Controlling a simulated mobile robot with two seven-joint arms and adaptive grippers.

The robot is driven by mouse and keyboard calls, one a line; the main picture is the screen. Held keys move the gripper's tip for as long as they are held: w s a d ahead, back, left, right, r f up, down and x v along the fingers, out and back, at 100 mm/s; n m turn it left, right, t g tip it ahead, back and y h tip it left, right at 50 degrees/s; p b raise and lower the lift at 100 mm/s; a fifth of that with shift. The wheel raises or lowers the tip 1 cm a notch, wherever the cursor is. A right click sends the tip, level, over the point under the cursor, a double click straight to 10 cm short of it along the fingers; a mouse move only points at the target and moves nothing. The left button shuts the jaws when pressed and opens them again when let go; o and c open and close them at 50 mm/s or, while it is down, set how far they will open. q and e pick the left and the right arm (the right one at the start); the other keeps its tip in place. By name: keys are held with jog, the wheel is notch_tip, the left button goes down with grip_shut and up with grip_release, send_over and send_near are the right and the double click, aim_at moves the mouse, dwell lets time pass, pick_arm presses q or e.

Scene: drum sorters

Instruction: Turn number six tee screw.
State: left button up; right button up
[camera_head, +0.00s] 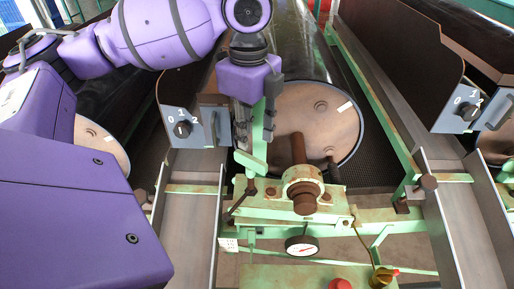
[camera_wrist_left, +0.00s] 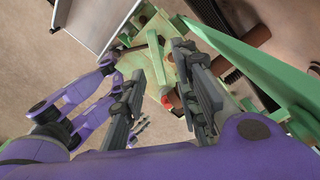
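My left gripper (camera_head: 257,115) hangs fingers-down in front of the drum's end face, beside an upright green bar (camera_head: 257,145). In the left wrist view its two fingers (camera_wrist_left: 165,88) are spread apart, with green framework and a small red part showing between them. A rusty brown screw-like shaft (camera_head: 298,149) runs through a round collar (camera_head: 303,185) on the green frame, to the right of and below the gripper. I see no number six, and cannot tell for certain which part is the tee screw. I see no grip on the shaft. My right gripper is not identifiable.
The drum's end face (camera_head: 316,118) is behind the shaft. Switch panels (camera_head: 197,127) (camera_head: 470,108) stand at both sides. A green rail (camera_head: 375,100) slopes along the right.

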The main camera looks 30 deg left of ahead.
aim_at(250, 157)
pick_arm(q)
jog(key=f, duration=0.4)
jog(key=shift+s+d+f, duration=0.15)
jog(key=shift+s, duration=0.25)
notch_tip(250, 157, down, 2)
jog(key=shift+w+f+b, duration=0.1)
jog(key=shift+b, duration=0.2)
jog(key=shift+f, duration=0.3)
jog(key=c, duration=0.3)
grip_shut()
pick_arm(e)
jog(key=shift+s+d+f, duration=0.15)
jog(key=shift+s+f, duration=0.2)
jog(key=shift+s, duration=0.2)
jog(key=shift+s+d+f, duration=0.1)
jog(key=shift+s+f, duration=0.25)
jog(key=shift+s, duration=0.2)
